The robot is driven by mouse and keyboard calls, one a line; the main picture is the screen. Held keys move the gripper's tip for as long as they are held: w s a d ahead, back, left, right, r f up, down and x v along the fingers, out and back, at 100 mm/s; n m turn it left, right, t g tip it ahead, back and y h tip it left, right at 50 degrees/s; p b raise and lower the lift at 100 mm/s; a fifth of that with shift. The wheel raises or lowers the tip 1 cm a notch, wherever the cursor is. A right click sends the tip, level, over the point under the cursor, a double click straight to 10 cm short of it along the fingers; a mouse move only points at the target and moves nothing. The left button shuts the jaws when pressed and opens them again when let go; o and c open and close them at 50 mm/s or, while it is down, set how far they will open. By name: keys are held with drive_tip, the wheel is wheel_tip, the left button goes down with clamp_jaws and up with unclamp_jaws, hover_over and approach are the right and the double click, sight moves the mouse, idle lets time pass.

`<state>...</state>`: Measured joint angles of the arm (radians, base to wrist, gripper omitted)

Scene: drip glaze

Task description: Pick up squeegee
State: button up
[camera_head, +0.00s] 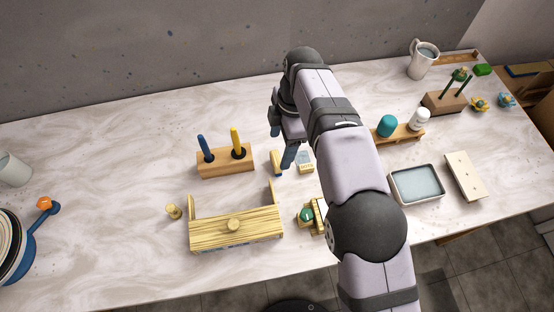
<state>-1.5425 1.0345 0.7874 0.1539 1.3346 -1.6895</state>
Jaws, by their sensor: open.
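My gripper (281,144) is open and hangs over the middle of the table, its dark-blue fingers pointing down. I cannot pick out the squeegee for certain. A small yellow and dark piece (276,161) just below and left of the fingertips may be it. A small pale block with a grey top (305,162) lies just right of the fingertips. Nothing shows between the fingers. I cannot tell whether they touch either piece. My arm hides part of the table to the right.
A wooden block (225,162) with blue and yellow handles stands left. In front are a wooden stand (236,229) and a small knob (173,211). Right are a bottle rack (400,135), a water tray (416,184), a pale board (464,176) and a pitcher (423,60). The left-centre table is clear.

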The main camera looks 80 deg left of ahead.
sight(276, 158)
drive_tip(key=shift+s+f+p, duration=0.2)
drive_tip(key=shift+f+p, duration=0.3)
drive_tip(key=shift+f, duration=0.65)
drive_tip(key=shift+s+f+p, duration=0.2)
drive_tip(key=shift+f+p, duration=0.3)
drive_tip(key=shift+f, duration=0.7)
drive_tip(key=shift+s+f+p, duration=0.2)
drive_tip(key=shift+f+p, duration=0.3)
drive_tip(key=shift+f, duration=0.65)
drive_tip(key=c, duration=1.1)
drive_tip(key=shift+c, duration=0.2)
wheel_tip(276, 158, up, 10)
drive_tip(key=b, duration=0.2)
drive_tip(key=shift+b, duration=0.3)
